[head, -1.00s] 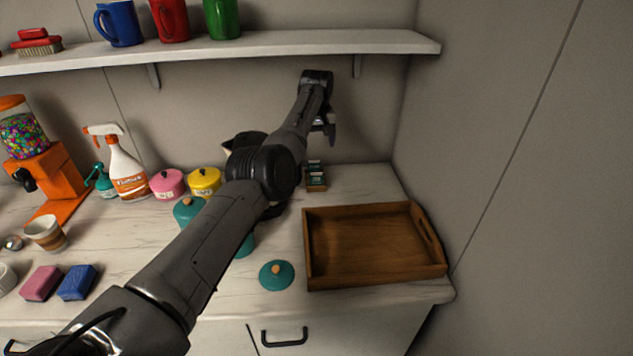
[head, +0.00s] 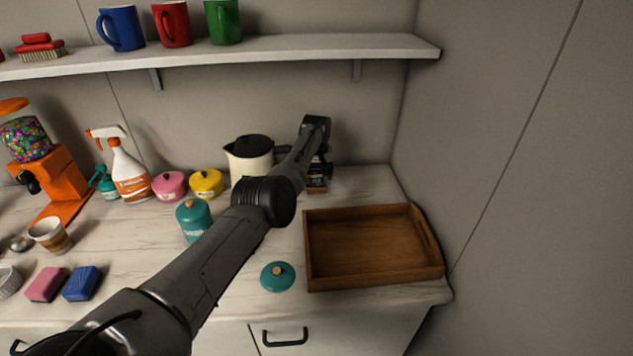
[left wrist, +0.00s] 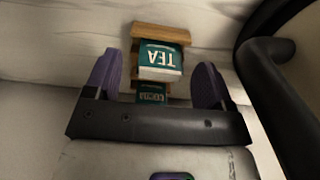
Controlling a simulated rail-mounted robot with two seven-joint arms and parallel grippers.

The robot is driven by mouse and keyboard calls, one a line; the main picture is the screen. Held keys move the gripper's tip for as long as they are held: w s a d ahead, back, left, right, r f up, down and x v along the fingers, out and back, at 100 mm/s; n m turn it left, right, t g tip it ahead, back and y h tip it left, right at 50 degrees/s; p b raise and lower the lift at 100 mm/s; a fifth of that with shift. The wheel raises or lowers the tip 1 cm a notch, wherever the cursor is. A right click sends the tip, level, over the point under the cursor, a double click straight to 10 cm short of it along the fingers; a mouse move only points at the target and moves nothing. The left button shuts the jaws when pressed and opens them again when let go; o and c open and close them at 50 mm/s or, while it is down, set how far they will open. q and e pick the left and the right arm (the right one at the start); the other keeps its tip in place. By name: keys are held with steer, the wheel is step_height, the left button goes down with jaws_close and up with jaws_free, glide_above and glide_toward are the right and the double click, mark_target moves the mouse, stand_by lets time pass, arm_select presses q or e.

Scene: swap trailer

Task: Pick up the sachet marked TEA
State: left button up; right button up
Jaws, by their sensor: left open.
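The teal and white sachet marked TEA (left wrist: 160,60) sits in a small wooden holder (left wrist: 161,33) in the left wrist view; its lettering appears upside down. A second teal sachet (left wrist: 151,96) with unclear lettering shows just below it, partly hidden by the gripper. My left gripper (left wrist: 158,66) is open, its purple fingers on either side of the TEA sachet with gaps. I cannot tell how far above it they are. In the head view, my left gripper (head: 320,163) is over the holder (head: 317,189) at the back of the counter and hides most of it.
A wooden tray (head: 308,262) stands in front on the right. A cream jug (head: 246,166) stands just left of my gripper. A teal canister (head: 193,222) and teal lid (head: 277,276) are nearer. A shelf (head: 260,49) with mugs hangs above; the wall is close behind.

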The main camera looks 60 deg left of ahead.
arm_select(q)
steer(key=shift+f, duration=0.45)
steer(key=shift+c, duration=0.3)
steer(key=c, duration=0.9)
